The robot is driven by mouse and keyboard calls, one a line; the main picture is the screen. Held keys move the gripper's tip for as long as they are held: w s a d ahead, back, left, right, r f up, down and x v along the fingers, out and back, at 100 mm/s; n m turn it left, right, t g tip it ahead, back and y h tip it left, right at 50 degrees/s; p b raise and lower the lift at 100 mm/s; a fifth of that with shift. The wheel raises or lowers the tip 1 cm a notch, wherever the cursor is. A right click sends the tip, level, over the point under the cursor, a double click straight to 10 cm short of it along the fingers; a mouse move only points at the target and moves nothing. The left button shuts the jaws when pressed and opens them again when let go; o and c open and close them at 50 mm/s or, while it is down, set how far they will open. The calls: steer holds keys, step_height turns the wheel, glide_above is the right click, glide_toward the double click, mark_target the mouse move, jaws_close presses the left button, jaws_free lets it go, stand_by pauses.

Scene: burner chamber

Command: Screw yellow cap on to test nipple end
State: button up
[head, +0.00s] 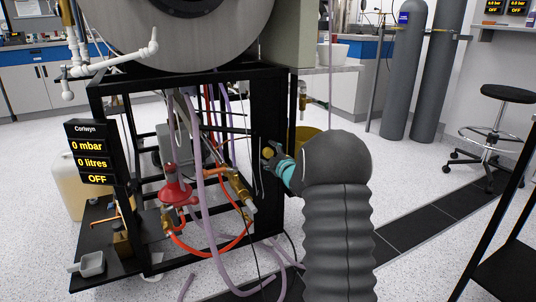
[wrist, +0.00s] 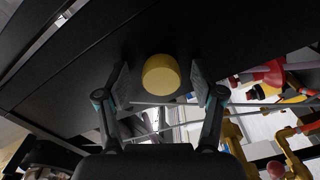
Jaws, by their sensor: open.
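The yellow cap (wrist: 161,74) sits between the two fingers of my gripper (wrist: 160,70) in the wrist view, with a gap visible on both sides. My gripper is open around it. In the head view the small yellow cap (head: 268,152) shows at my gripper's tip, close to the black upright of the frame. What supports the cap is hidden. Brass fittings (head: 240,190) with a valve stand inside the frame, to the left of my gripper in the head view. I cannot tell which brass end is the test nipple.
A black metal frame (head: 270,110) carries a large grey drum (head: 175,30). A red regulator (head: 174,188), orange hose and hanging pale purple tubes (head: 203,190) crowd its inside. A readout panel (head: 89,153) stands at left. Open floor lies to the right, before gas cylinders (head: 404,70) and a stool (head: 508,94).

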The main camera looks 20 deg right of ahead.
steer(key=n, duration=0.4)
jaws_close()
stand_by(0.4)
steer(key=shift+r+m+p, duration=0.15)
steer(key=shift+m+p, duration=0.4)
steer(key=shift+m, duration=0.65)
steer(key=m+p, duration=0.1)
steer(key=m, duration=0.3)
steer(key=shift+m+p, duration=0.4)
steer(key=m+p, duration=0.1)
steer(key=m, duration=0.3)
steer(key=shift+m+p, duration=0.3)
